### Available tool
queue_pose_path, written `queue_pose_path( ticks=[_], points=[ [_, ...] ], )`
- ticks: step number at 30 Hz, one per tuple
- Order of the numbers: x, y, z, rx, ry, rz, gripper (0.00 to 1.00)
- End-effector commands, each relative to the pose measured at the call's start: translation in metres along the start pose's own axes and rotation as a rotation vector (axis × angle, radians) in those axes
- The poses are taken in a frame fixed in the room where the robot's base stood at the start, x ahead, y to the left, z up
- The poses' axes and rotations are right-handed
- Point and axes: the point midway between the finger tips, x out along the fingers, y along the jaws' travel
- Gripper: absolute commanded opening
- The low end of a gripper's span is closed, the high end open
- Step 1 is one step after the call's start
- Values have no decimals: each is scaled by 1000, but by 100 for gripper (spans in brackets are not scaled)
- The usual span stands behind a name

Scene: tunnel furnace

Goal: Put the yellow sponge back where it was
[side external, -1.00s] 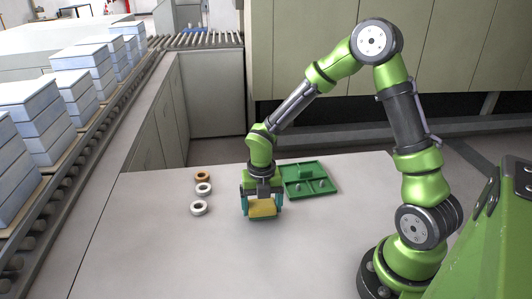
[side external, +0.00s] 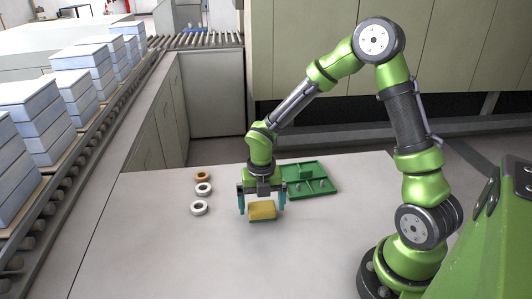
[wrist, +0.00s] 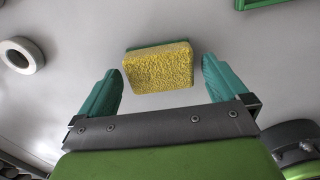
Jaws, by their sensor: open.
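The yellow sponge (side external: 262,211) lies on the grey table in front of the green tray, and the wrist view shows its yellow face and a green layer along its far edge (wrist: 158,67). My gripper (side external: 261,208) is open around the sponge, with a teal finger on each side. In the wrist view, gaps show between the sponge and both fingers of my gripper (wrist: 163,90). The fingers do not touch it there.
A green compartment tray (side external: 322,187) lies just behind and right of my gripper. Two white rings (side external: 199,208) and a brown ring (side external: 202,176) lie in a row to the left. The table front is clear. A roller conveyor with stacked blocks (side external: 45,125) runs along the left.

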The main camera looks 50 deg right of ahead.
Motion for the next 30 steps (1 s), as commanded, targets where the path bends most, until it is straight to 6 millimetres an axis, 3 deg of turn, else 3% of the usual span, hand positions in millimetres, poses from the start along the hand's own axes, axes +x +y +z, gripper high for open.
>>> queue_pose_path(
  ticks=[12,20,23,30],
  points=[
    [-86,0,0,1,-4,3,100],
    [-110,-1,-2,38,-10,3,100],
    [-122,-4,-9,184,-40,15,100],
    [-165,-23,-42,930,-113,175,100]
  ],
)
